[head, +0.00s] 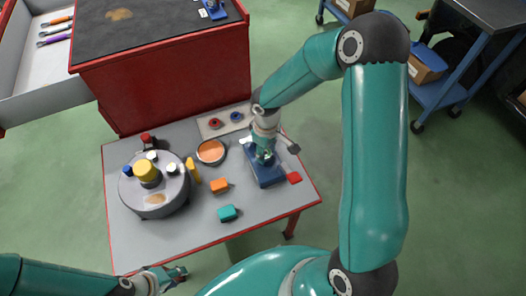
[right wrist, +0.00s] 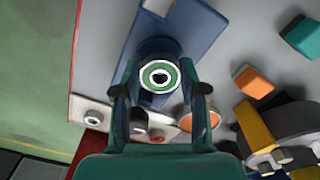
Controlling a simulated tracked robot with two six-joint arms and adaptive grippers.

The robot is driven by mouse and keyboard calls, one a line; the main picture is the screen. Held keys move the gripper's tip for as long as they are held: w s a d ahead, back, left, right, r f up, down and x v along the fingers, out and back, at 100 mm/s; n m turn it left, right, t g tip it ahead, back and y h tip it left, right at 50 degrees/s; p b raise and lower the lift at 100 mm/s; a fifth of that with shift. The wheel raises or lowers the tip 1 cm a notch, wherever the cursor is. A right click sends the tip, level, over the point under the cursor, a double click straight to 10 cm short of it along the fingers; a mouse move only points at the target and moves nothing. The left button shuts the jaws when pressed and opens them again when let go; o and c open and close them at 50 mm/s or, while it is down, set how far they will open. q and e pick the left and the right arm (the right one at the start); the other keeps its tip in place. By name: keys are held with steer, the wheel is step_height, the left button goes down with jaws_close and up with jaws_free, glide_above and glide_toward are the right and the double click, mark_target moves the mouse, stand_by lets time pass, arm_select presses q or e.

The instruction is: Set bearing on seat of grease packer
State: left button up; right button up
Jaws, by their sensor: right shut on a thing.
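My right gripper (head: 265,157) is over the blue grease packer (head: 269,179) on the right part of the table. In the right wrist view the right gripper (right wrist: 160,78) is shut on a bearing (right wrist: 146,76) with a green ring and a pale rim. The bearing lies in line with the dark round seat (right wrist: 158,44) of the packer, covering part of it. I cannot tell whether they touch. The packer's blue body (right wrist: 185,20) shows behind. My left gripper (head: 168,276) is at the table's front left, away from the packer; its opening is unclear.
A pale tray (head: 203,130) at the table's back holds a red ring (head: 214,123) and a blue ring (head: 236,116). An orange-filled dish (head: 210,151), orange block (head: 219,185), teal block (head: 227,213) and red block (head: 294,178) stand near the packer. A round grey drum (head: 155,202) stands left.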

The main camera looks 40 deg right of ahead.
steer(key=shift+f+b, duration=0.6)
steer(key=shift+b, duration=0.45)
stand_by(1.2)
stand_by(0.3)
steer(key=o, duration=1.2)
steer(key=shift+o, duration=0.5)
steer(key=o, duration=0.4)
steer(key=shift+s+r, duration=0.1)
step_height(320, 180, up, 8)
steer(key=p, duration=0.5)
steer(key=shift+p, duration=0.4)
